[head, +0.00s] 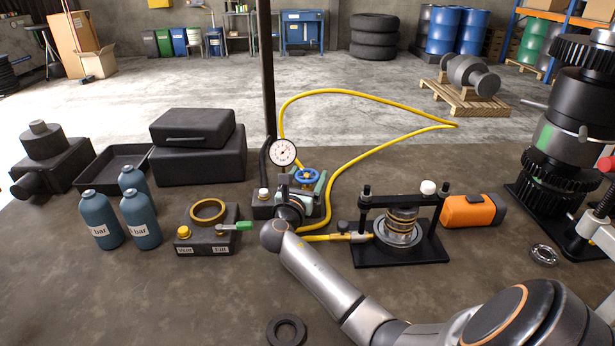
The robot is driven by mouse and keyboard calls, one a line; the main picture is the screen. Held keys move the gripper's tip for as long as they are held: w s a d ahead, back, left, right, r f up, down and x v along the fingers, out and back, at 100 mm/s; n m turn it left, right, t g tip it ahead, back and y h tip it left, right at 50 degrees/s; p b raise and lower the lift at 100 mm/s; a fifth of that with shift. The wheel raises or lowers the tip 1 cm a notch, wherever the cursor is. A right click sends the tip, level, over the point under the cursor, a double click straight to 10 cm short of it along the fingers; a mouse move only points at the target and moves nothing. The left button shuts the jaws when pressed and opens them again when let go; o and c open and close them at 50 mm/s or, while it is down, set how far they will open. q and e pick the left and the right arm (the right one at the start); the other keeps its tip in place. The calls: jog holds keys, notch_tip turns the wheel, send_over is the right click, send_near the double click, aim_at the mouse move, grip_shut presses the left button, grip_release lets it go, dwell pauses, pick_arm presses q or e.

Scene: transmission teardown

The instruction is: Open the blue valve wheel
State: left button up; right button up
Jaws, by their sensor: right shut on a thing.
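The blue valve wheel (308,175) shows near the middle of the head view, on a dark pump unit (265,210) with a round dial gauge (283,152). My right arm reaches in from the lower right. My right gripper (303,182) is at the wheel, with a finger on each side, and is shut on it. The gripper and wrist hide the near part of the wheel and its stem. My left gripper is not in view.
A yellow hose (345,92) loops from the pump to a press stand (403,250). A valve block with a green lever (206,232) and blue bottles (142,220) stand left. An orange case (472,211) lies right. The front left table is clear.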

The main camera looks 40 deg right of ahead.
jog(key=c, duration=0.3)
jog(key=shift+f, duration=0.1)
jog(key=shift+c, duration=0.2)
dwell(1.3)
jog(key=o, duration=1.2)
jog(key=b+v, duration=0.1)
jog(key=v, duration=1.1)
jog(key=shift+s+a, duration=0.2)
jog(key=shift+a, duration=0.05)
